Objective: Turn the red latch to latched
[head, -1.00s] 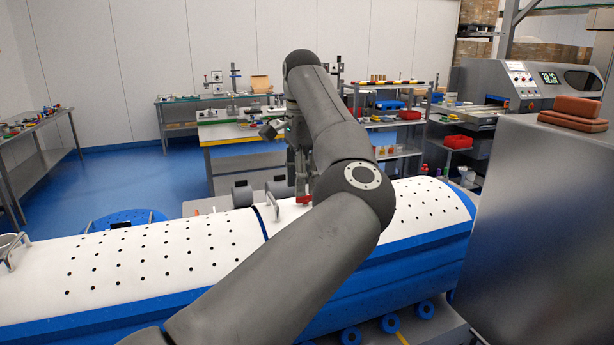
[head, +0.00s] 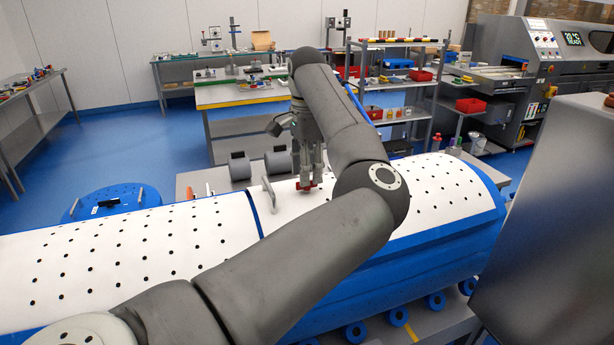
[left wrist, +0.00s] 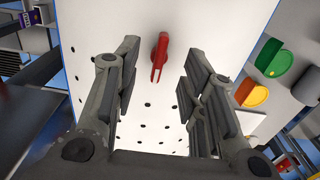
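The red latch (head: 305,187) sits on top of the white, perforated curved lid (head: 190,228) of the long blue drum. My left gripper (head: 310,178) points down at it from above, its fingertips close over it. In the left wrist view the red latch (left wrist: 159,58) lies between and beyond the spread fingers of the left gripper (left wrist: 160,75), with white lid showing on both sides. The gripper is open and holds nothing. I cannot tell the exact fingertip height. My right gripper is not in view.
A bent metal handle (head: 270,195) stands on the lid just left of the latch. My left arm hides part of the lid. Grey rollers (head: 240,166) lie behind the drum. A large grey cabinet (head: 545,210) stands at the right. Yellow and green pieces (left wrist: 252,92) show in the wrist view.

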